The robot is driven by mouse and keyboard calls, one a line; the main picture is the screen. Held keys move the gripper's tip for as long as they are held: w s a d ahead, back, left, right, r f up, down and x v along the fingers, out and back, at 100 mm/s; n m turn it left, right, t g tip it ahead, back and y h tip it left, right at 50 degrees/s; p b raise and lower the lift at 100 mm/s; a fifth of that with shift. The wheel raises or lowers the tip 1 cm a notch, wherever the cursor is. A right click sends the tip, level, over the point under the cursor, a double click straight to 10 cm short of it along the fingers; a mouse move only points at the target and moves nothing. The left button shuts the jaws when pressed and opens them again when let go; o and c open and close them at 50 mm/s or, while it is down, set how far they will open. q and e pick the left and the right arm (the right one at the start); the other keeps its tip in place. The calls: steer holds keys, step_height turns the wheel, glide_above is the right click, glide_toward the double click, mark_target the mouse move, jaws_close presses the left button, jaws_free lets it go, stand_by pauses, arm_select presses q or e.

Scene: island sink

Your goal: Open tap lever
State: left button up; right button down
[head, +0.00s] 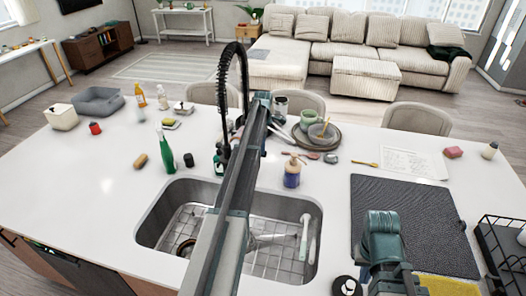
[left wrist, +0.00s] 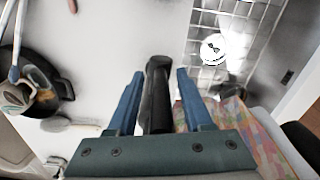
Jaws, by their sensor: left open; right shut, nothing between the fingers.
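The black tap (head: 243,62) stands behind the sink, with its coiled neck arching up; its base is hidden behind my left arm in the head view. My left gripper (left wrist: 160,95) is open in the left wrist view. A black, rod-like part of the tap (left wrist: 157,88), which looks like the lever, stands between its two blue fingers, with gaps on both sides. In the head view the left gripper is mostly hidden behind my forearm. My right gripper (head: 388,272) is shut and empty at the lower right, over the front of the dark mat; its fingertips are hard to make out.
The sink (head: 156,222) has a wire grid inside. A green bottle (head: 167,155) stands to its left, a soap dispenser (head: 292,175) at its right rear. Stacked dishes (head: 335,140) stand behind. A dark mat (head: 432,215) and black rack (head: 505,250) are right.

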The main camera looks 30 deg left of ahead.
arm_select(q)
steer(key=shift+c, duration=0.3)
jaws_close()
stand_by(1.2)
